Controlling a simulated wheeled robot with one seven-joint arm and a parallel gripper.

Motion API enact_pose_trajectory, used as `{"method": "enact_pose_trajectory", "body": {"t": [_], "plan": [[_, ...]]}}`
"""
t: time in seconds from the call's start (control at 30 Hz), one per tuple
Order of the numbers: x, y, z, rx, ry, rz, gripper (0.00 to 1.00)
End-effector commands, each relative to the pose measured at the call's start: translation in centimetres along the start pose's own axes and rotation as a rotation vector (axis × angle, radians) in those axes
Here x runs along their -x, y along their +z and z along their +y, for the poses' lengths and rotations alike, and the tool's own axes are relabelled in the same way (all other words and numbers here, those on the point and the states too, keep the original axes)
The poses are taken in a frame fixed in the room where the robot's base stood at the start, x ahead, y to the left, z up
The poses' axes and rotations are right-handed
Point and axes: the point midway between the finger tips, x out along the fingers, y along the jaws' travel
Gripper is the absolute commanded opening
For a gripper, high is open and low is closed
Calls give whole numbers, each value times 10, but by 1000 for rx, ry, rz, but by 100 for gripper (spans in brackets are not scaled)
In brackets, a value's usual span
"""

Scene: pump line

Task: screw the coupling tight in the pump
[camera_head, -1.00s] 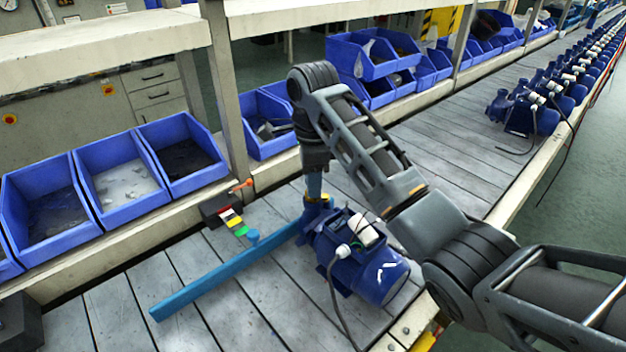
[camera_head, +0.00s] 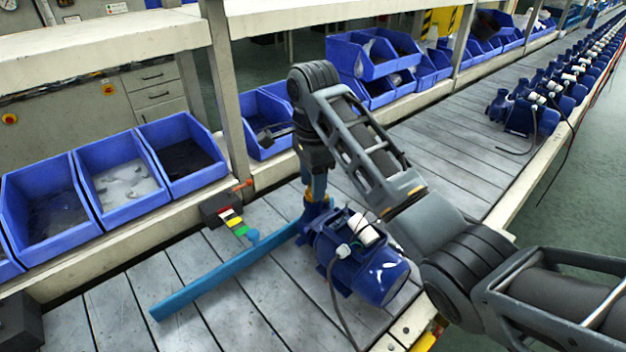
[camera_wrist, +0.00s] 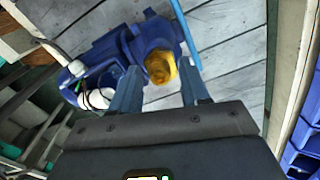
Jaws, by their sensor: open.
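The blue pump (camera_head: 355,255) stands on the slatted line in the head view, with a white box and a grey cable on it. It also shows in the wrist view (camera_wrist: 118,52). The yellow-orange coupling (camera_wrist: 160,67) sits at the pump's port in the wrist view, its seating depth not clear. My gripper (camera_wrist: 160,90) is open, pointing down over the port, with one finger on each side of the coupling. I cannot tell whether the fingers touch it. In the head view my gripper (camera_head: 317,190) is small and hides most of the coupling.
A long blue bar (camera_head: 215,278) lies on the slats left of the pump. A dark block with coloured tabs (camera_head: 228,212) is behind it. Blue bins (camera_head: 115,185) line the left side. More pumps (camera_head: 525,112) stand far right.

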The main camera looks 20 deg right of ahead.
Motion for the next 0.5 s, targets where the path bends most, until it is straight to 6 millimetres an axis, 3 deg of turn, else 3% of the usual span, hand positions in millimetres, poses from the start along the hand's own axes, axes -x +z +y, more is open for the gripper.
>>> {"method": "enact_pose_trajectory", "body": {"t": [0.13, 0.5], "plan": [[0, 0, 0, 24, 0, 0, 46], [0, 0, 0, 299, -2, -2, 46]]}}
